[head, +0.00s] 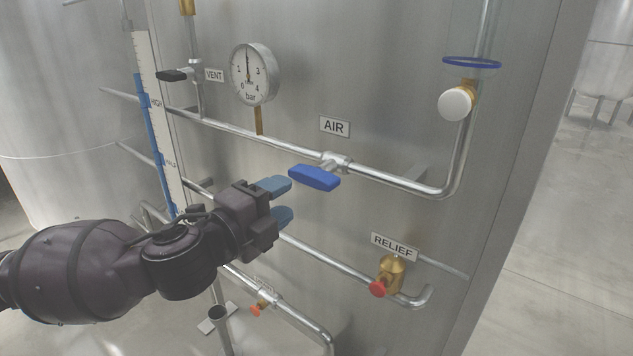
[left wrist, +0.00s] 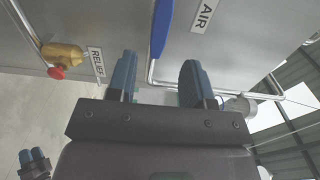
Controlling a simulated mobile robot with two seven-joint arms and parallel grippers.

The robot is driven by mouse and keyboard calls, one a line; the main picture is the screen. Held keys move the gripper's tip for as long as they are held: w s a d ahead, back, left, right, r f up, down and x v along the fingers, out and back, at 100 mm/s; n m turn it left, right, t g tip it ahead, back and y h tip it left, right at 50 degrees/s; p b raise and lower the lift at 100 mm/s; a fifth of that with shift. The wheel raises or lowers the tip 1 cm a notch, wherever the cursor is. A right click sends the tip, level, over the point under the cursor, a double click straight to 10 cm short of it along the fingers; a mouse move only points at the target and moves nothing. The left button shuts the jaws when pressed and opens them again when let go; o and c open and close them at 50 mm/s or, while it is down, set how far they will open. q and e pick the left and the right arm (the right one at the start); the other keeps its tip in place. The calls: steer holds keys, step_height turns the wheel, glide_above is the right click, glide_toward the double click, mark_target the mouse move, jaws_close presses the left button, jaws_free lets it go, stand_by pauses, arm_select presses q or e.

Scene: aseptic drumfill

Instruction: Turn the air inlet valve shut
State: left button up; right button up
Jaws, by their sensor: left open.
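The air inlet valve has a blue lever handle (head: 314,178) on the horizontal pipe under the AIR label (head: 335,127). The lever lies roughly along the pipe, its free end pointing left. My left gripper (head: 284,201) is open and empty, just left of and slightly below the lever, apart from it. In the left wrist view the lever (left wrist: 162,28) stands ahead, in line with the gap between the two blue fingers of the left gripper (left wrist: 158,82). My right gripper (left wrist: 34,158) shows small at the lower left corner of that view, away from the panel fittings.
A pressure gauge (head: 250,75) and the black VENT lever (head: 174,75) are up left. A brass relief valve with red knob (head: 391,272) is below right. A blue ring (head: 472,63) and white round fitting (head: 455,104) are on the right pipe. A lower pipe (head: 330,258) passes beneath my gripper.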

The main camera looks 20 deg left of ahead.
mark_target(310, 182)
arm_select(q)
steer(key=x, duration=0.7)
steer(key=shift+x, duration=0.9)
steer(key=shift+c, duration=0.5)
steer(key=shift+f, duration=0.1)
jaws_close()
arm_select(e)
steer(key=shift+s+f, duration=0.25)
steer(key=shift+f, duration=0.3)
steer(key=shift+s, duration=0.1)
